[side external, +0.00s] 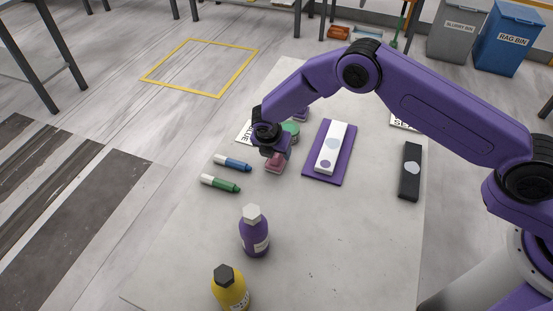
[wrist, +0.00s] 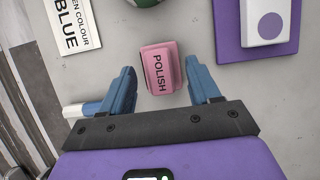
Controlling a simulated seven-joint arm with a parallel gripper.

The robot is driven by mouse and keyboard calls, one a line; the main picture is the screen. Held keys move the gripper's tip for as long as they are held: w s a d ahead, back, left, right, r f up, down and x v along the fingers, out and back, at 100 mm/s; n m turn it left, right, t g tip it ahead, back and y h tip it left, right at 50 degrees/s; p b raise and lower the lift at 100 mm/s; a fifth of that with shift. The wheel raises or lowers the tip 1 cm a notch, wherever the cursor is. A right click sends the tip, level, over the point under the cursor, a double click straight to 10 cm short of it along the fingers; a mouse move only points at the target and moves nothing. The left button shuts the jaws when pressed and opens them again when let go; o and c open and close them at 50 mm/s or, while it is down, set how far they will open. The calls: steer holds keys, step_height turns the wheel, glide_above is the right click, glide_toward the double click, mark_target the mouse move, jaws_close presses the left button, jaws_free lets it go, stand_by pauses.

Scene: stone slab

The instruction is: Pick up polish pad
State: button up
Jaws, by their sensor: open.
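The polish pad (wrist: 160,68) is a pink block with the word POLISH on it, lying on the stone slab (side external: 330,240). In the wrist view it sits ahead of and between my gripper's two blue fingers, with a gap on each side. My gripper (wrist: 163,88) is open and empty. In the side view my gripper (side external: 274,164) is low over the pink pad (side external: 277,164), partly covering it. I cannot tell the exact height of the fingertips above the slab.
A blue marker (side external: 233,163) and a green marker (side external: 221,184) lie to the left. A purple mat (side external: 311,172) with a white block (side external: 331,148) lies to the right. A green round object (side external: 291,128) is just behind. Purple (side external: 254,232) and yellow (side external: 231,290) bottles stand in front.

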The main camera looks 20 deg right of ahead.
steer(key=shift+x, duration=0.95)
steer(key=c, duration=0.8)
steer(key=shift+r, duration=0.1)
